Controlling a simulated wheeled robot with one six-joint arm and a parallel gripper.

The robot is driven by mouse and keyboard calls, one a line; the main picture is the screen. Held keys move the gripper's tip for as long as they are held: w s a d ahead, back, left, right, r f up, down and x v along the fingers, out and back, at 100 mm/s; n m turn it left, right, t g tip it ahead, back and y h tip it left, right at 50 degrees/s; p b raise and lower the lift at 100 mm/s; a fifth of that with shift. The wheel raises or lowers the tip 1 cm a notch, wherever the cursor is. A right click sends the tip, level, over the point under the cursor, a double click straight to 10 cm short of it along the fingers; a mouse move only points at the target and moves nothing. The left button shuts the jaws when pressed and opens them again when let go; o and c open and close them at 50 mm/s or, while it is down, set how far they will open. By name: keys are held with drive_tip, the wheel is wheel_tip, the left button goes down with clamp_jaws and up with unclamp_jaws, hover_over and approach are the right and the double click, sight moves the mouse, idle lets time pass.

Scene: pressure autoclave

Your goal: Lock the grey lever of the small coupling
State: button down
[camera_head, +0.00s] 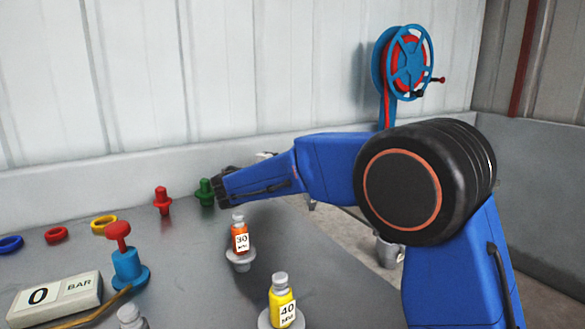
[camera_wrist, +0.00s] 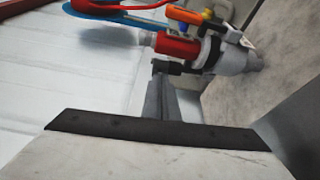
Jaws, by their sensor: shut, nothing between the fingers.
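In the wrist view a coupling assembly crosses the top right, with a red cylinder (camera_wrist: 178,46), a dark ring and a grey body (camera_wrist: 235,56). An orange handle (camera_wrist: 183,14) and a yellow part (camera_wrist: 207,16) sit above it. I cannot tell for sure which part is the grey lever. My gripper (camera_wrist: 167,68) is shut and empty, its dark tips just below the red cylinder; I cannot tell if they touch it. In the head view my blue arm reaches left, and the fingers and the coupling cannot be made out.
The grey bench (camera_head: 185,262) holds an orange 30 bottle (camera_head: 240,238), a yellow 40 bottle (camera_head: 283,306), a red plug (camera_head: 162,201), a green plug (camera_head: 205,192), coloured rings and a pressure display (camera_head: 55,298). A blue hose reel (camera_head: 409,62) hangs on the wall behind.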

drive_tip(key=shift+s+d+r, duration=0.1)
drive_tip(key=shift+s+d, duration=0.1)
drive_tip(key=shift+s, duration=0.1)
idle(0.5)
wheel_tip(320, 180, up, 10)
idle(0.6)
